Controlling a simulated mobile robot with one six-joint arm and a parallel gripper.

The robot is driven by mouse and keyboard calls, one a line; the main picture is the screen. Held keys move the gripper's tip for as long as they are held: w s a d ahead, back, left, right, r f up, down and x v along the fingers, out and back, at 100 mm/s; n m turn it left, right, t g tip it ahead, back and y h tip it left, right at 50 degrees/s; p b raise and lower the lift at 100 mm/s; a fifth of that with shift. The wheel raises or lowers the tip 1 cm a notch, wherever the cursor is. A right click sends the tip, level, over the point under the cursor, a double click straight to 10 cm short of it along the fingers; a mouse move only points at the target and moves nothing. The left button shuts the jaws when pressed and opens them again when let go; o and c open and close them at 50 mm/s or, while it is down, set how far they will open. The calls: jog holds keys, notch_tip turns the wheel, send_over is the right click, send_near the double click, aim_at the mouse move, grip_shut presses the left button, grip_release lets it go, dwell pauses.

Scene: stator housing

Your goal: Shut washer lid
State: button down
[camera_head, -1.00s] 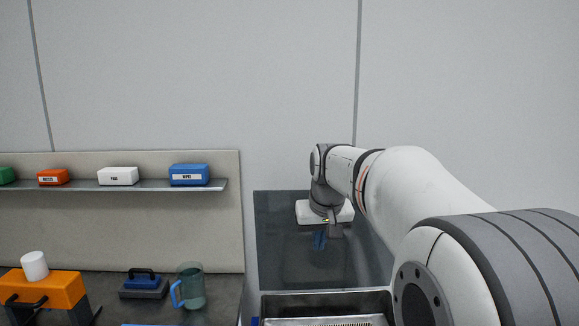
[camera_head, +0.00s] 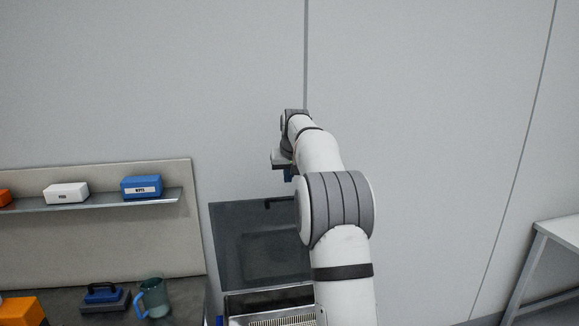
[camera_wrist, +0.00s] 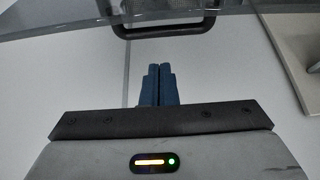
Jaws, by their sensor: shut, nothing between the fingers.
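The washer lid (camera_head: 235,235) is a dark, see-through panel standing raised behind the washer's open metal basin (camera_head: 268,302). In the wrist view its edge and a black handle (camera_wrist: 180,28) cross the top of the picture. My gripper (camera_head: 288,175) is above the lid's upper edge in the head view, near its right side. Its blue fingers (camera_wrist: 158,72) are together with nothing between them. They show against the pale wall, apart from the handle in the picture. My arm hides the lid's right part.
A shelf (camera_head: 100,203) on the left carries a white box (camera_head: 66,193) and a blue box (camera_head: 141,187). Below, a counter holds a teal mug (camera_head: 153,297) and a blue-black block (camera_head: 104,297). A white table (camera_head: 560,235) stands far right.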

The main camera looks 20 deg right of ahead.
aim_at(290, 202)
jog(key=p+x, duration=0.1)
jog(key=x, duration=0.2)
jog(key=shift+w+f, duration=0.25)
jog(key=shift+f, duration=0.1)
jog(key=shift+s+f, duration=0.25)
jog(key=s, duration=0.2)
jog(key=shift+s+a+p, duration=0.3)
jog(key=shift+s, duration=0.1)
jog(key=shift+s+f, duration=0.15)
jog(key=shift+f, duration=0.1)
jog(key=shift+s, duration=0.15)
